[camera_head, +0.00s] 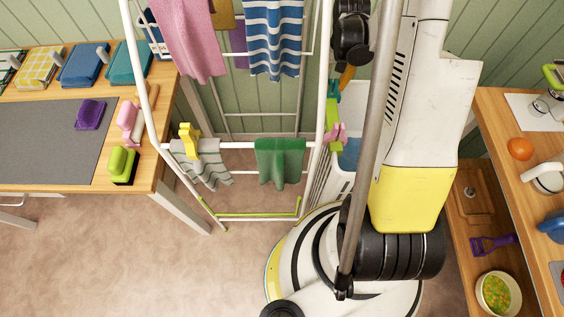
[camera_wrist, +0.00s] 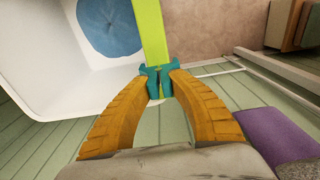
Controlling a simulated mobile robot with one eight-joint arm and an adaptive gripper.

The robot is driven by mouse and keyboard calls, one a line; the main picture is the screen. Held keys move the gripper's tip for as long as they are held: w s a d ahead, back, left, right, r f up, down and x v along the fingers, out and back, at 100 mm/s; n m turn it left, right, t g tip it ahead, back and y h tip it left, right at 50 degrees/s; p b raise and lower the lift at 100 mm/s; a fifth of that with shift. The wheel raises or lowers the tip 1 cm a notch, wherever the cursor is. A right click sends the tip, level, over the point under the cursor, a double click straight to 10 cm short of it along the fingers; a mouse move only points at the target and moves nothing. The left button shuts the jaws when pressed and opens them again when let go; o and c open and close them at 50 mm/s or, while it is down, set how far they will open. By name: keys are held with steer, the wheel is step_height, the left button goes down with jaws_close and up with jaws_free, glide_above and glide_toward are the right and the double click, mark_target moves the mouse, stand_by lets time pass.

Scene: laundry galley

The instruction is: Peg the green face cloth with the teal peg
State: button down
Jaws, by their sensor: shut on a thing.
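The green face cloth (camera_head: 280,162) hangs over the low front rail of the white drying rack, with no peg visible on it. The teal peg (camera_wrist: 153,82) is between the orange fingertips of my gripper (camera_wrist: 157,84) in the wrist view. My gripper is shut on it. The peg sits at the lime strip (camera_wrist: 153,35), and I cannot tell whether it still clips it. In the head view my gripper (camera_head: 346,77) is right of the rack, above and right of the cloth, partly hidden by my arm.
A pink peg (camera_head: 337,134) sits on the lime strip. A yellow peg (camera_head: 188,140) holds a grey striped cloth (camera_head: 208,168) left of the green one. A white basket (camera_head: 345,180) with blue contents stands below the strip. Counters flank the rack; the rack's uprights (camera_head: 322,90) stand close to my arm.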

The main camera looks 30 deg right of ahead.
steer(key=shift+s+r+p, duration=0.1)
steer(key=shift+r+p, duration=2.25)
steer(key=shift+r, duration=1.15)
